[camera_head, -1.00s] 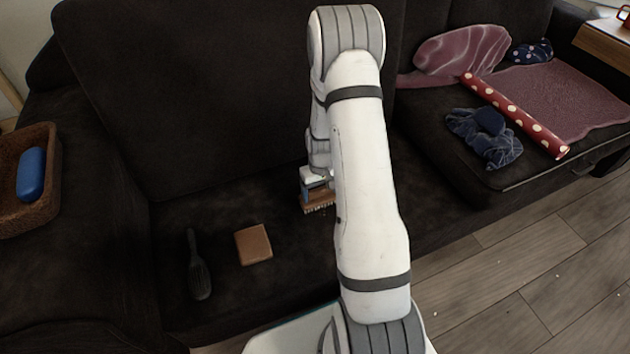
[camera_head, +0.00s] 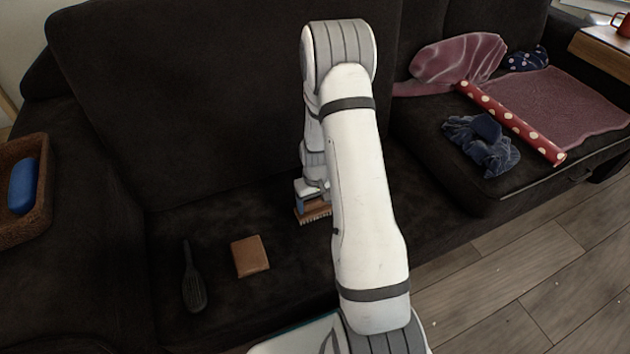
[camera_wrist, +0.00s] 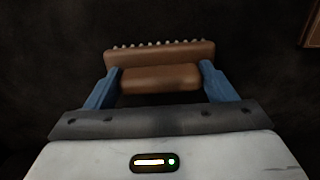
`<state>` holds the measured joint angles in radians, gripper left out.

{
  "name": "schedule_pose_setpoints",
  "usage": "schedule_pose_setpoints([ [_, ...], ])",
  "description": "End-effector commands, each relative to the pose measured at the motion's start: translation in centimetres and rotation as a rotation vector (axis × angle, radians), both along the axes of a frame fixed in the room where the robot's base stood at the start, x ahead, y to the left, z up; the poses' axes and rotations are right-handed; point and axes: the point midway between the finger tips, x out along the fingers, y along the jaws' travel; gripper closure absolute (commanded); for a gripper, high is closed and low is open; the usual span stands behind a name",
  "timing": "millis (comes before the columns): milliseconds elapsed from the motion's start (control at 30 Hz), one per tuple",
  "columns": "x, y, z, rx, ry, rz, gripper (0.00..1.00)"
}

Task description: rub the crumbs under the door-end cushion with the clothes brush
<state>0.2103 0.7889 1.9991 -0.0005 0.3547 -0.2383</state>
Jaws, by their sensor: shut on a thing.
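The clothes brush (camera_head: 314,211) is a wooden block with pale bristles. My gripper (camera_head: 305,198) is shut on it, with the bristles down at or just above the dark seat on the left side of the sofa. I cannot tell whether they touch. In the wrist view, the blue fingers of my gripper (camera_wrist: 160,86) hold the brush's brown handle, and the brush (camera_wrist: 160,53) shows its bristle row along the far edge. No crumbs can be made out on the dark seat (camera_head: 220,215); my arm hides part of it.
A black slotted spatula (camera_head: 193,280) and a brown square block (camera_head: 250,256) lie on the seat left of the brush. A basket (camera_head: 42,205) with a blue case (camera_head: 24,186) sits far left. A dotted roll (camera_head: 512,122), blue cloth (camera_head: 482,142) and pink blanket (camera_head: 565,100) lie right.

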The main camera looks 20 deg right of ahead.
Motion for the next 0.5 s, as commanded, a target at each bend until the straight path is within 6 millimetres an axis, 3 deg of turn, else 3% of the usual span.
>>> schedule_pose_setpoints([
  [100,0.0,-0.4,2.8,-0.001,-0.004,-0.009,0.44],
  [500,-0.3,-1.1,6.2,0.0,-0.002,-0.025,0.44],
])
